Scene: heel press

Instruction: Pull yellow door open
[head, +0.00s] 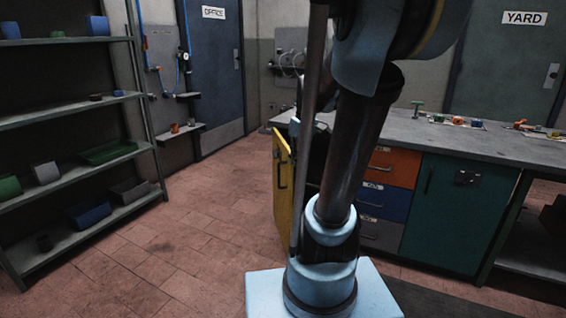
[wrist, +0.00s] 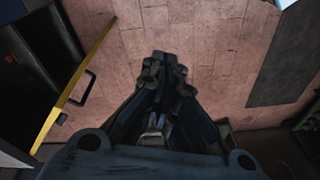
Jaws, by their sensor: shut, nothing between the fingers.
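The yellow door (head: 282,190) is at the left end of the workbench, partly hidden behind my arm in the head view. It stands swung out at an angle, its dark bar handle on the face. In the wrist view the yellow door (wrist: 90,72) shows as a slanting edge at the left, with its handle (wrist: 83,88) on the right side and a dark space to the left. My gripper (wrist: 165,68) is shut and empty, right of the handle and apart from it in the picture. In the head view I cannot make out the gripper clearly behind the arm.
The workbench (head: 440,135) holds orange, blue and grey drawers and a green door (head: 452,210). A shelf rack (head: 75,120) stands at the left. Tiled floor (head: 205,215) between rack and bench is clear. A dark mat (wrist: 285,60) lies at the right in the wrist view.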

